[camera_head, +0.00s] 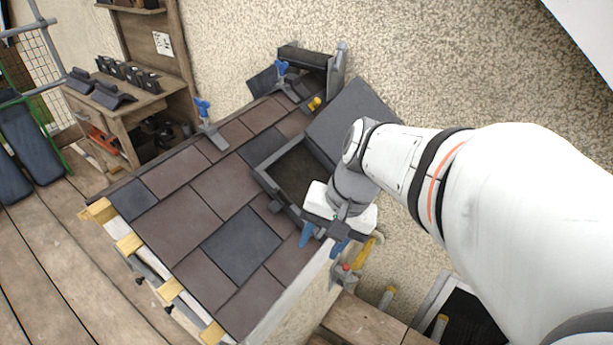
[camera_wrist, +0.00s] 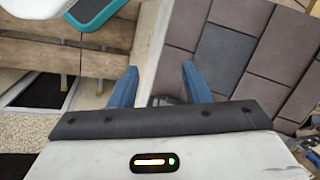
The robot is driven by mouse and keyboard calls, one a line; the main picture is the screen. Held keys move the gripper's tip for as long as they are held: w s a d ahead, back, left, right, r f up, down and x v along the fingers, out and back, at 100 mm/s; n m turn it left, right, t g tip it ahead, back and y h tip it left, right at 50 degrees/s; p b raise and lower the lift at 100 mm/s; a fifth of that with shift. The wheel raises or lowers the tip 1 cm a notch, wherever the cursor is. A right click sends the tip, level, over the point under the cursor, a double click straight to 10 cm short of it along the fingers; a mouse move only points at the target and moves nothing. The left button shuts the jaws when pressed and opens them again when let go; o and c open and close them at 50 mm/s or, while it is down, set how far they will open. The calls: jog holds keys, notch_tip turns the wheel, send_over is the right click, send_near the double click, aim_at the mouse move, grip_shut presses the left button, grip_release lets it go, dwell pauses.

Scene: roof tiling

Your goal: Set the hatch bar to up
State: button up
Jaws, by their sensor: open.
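The roof hatch (camera_head: 259,172) is a dark framed opening in the tiled slope. Its grey lid (camera_head: 350,112) stands raised at the far right side, partly behind my arm. My gripper (camera_head: 323,243) is over the roof's lower right edge, just beside the hatch frame, with its blue fingers pointing down. In the wrist view my gripper (camera_wrist: 159,70) has its fingers apart, and no thing is held between them. I cannot make out the hatch bar for certain; my gripper and wrist hide part of the frame's near right side.
Brown and slate tiles (camera_head: 178,213) cover the roof. Blue-handled clamps (camera_head: 204,110) stand along its upper edge, near a yellow knob (camera_head: 314,103). A yellow-handled tool (camera_head: 364,252) is close to my gripper, below the roof edge. A wooden workbench (camera_head: 125,115) stands at the back left.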

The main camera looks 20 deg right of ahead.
jog(key=w+d+f+m+y+b, duration=0.1)
jog(key=w+f+m+y+b, duration=0.35)
jog(key=f+m+b, duration=0.4)
jog(key=w+d+f+m+t+y+b, duration=0.2)
jog(key=w+d+f+m+t+b, duration=0.2)
jog(key=d+f+m+t+b, duration=0.4)
jog(key=w+d+f+m+t+y+b, duration=0.1)
jog(key=w+d+f+m+t+b, duration=0.55)
jog(key=d, duration=0.45)
jog(key=w+a+g+b, duration=0.1)
jog(key=w+a+b, duration=0.2)
jog(key=w+a, duration=0.1)
jog(key=shift+w+a+f+n, duration=0.15)
jog(key=shift+a+f+n, duration=0.1)
jog(key=shift+a+n, duration=0.2)
grip_shut()
jog(key=shift+a, duration=0.1)
